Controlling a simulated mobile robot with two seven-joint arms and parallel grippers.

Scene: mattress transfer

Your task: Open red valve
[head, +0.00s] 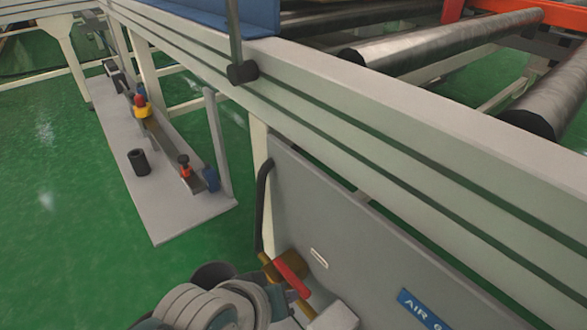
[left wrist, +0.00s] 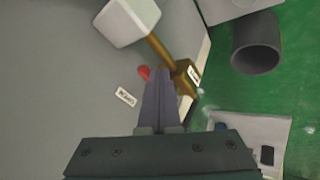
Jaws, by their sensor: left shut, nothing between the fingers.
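The red valve handle (head: 291,278) sits on a brass pipe (head: 268,268) low on the grey panel. In the left wrist view only a small part of the red handle (left wrist: 144,72) shows beside my fingers; the rest is hidden. The brass pipe (left wrist: 162,50) runs behind the fingertips, between a white block (left wrist: 127,20) and a brass fitting. My left gripper (left wrist: 160,84) is shut with nothing between its fingers. It is very close to the handle; I cannot tell whether it touches it. In the head view my left gripper (head: 283,302) is at the bottom, just below the handle. My right gripper is not in view.
The grey panel (head: 330,240) carries a blue "AIR" label (head: 420,308). A black hose (head: 263,205) runs along its left edge. A pale conveyor frame (head: 400,110) passes above. A low shelf (head: 190,213) with other fittings stands at left. Green floor is open between.

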